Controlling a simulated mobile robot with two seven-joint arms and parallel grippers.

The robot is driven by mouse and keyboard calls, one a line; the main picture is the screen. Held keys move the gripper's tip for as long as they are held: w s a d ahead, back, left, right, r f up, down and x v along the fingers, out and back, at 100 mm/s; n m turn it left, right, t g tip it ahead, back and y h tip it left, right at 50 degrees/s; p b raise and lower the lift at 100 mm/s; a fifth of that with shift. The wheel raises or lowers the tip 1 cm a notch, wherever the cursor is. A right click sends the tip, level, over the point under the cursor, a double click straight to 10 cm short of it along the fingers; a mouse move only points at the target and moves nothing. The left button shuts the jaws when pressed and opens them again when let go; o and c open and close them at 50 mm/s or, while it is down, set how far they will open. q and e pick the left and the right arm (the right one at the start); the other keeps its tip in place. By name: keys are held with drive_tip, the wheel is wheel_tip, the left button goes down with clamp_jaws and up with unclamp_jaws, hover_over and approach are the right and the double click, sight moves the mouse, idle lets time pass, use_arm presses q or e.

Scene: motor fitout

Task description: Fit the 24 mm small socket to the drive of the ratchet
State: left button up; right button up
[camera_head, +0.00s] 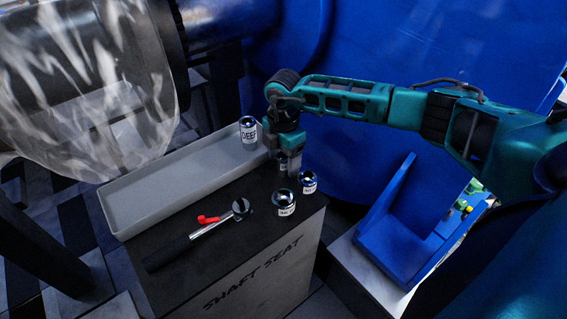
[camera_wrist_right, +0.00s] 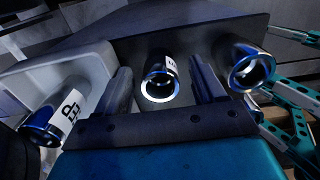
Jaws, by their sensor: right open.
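The ratchet (camera_head: 205,228), with a black handle and a red lever, lies on the dark top of the block marked SHAFT SEAT. My right gripper (camera_head: 288,172) points down at the block's back edge. A chrome socket (camera_head: 283,162) with a white label is partly hidden by it. In the right wrist view, a labelled socket (camera_wrist_right: 161,78) shows between the open fingers, with a gap on both sides. Two more labelled chrome sockets, one larger (camera_head: 284,200) and one smaller (camera_head: 308,182), stand upright nearby. I cannot read which is 24 mm.
A long grey tray (camera_head: 165,190) lies along the block's left side; a socket labelled DEEP (camera_head: 248,131) stands at its far end. It also shows in the right wrist view (camera_wrist_right: 48,122). A blue bracket (camera_head: 395,240) stands right of the block. The block top around the ratchet is clear.

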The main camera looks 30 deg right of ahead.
drive_tip(key=c, duration=1.2)
drive_tip(key=shift+r, duration=0.2)
